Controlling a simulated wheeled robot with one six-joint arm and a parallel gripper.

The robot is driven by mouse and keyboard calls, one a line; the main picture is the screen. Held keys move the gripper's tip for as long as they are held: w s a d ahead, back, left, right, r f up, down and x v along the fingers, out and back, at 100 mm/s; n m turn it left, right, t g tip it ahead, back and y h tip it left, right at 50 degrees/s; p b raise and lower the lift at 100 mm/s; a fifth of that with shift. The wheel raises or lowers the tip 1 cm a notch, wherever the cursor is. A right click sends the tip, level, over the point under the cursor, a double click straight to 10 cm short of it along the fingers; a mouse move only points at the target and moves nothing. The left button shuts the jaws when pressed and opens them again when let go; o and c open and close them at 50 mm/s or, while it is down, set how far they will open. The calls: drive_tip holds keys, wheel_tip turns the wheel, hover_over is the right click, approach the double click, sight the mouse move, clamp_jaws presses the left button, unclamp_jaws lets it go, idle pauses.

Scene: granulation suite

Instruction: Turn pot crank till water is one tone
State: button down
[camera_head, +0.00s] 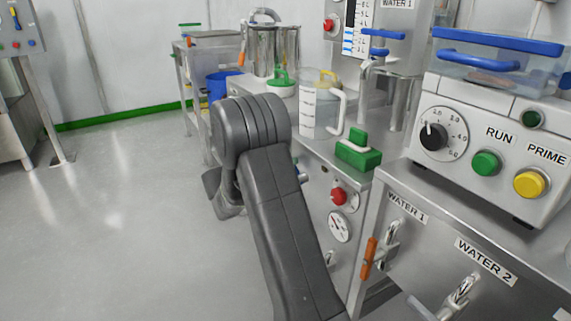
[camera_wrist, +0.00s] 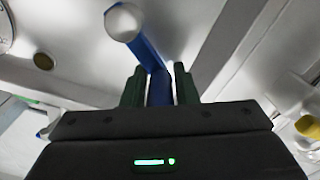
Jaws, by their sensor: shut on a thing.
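In the wrist view my gripper (camera_wrist: 159,68) is shut on a blue bar (camera_wrist: 158,90). The bar runs up and left to a pale round end (camera_wrist: 124,21). I cannot tell whether this bar is the pot crank. In the head view my arm bends over the front of the steel bench, and my gripper is hidden behind it. Shiny steel pots (camera_head: 272,48) stand at the back, and one has a curved handle on top. No water inside them can be seen, so its tone cannot be told.
A panel (camera_head: 490,150) with a dial and green and yellow buttons is at the right. Open floor (camera_head: 110,220) lies at the left.

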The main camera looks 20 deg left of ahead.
drive_tip(key=shift+d+f, duration=0.1)
drive_tip(key=shift+f, duration=0.25)
drive_tip(key=c, duration=1.4)
unclamp_jaws()
drive_tip(key=shift+o, duration=0.6)
drive_tip(key=shift+r, duration=0.15)
drive_tip(key=shift+s+a+r, duration=0.1)
drive_tip(key=shift+s+a, duration=0.15)
drive_tip(key=shift+a, duration=0.05)
drive_tip(key=p+v, duration=0.3)
drive_tip(key=v, duration=1)
drive_tip(key=shift+p, duration=0.3)
